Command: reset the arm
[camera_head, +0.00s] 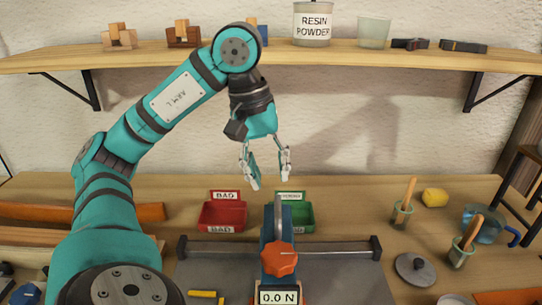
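My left arm comes in from the left and rises in an arc over the bench. Its gripper (267,168) points down with its two fingers spread apart. Nothing shows between the fingers. The gripper hangs above and behind the blue test stand (270,255), over the area of the red and green bins. My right gripper is not in this view.
A red bin (222,216) marked BAD and a green bin (308,216) stand behind the test stand, which has an orange knob (279,259) and a 0.0 N display (279,297). Brush pots (402,214) stand at right. A wall shelf (300,57) runs across above.

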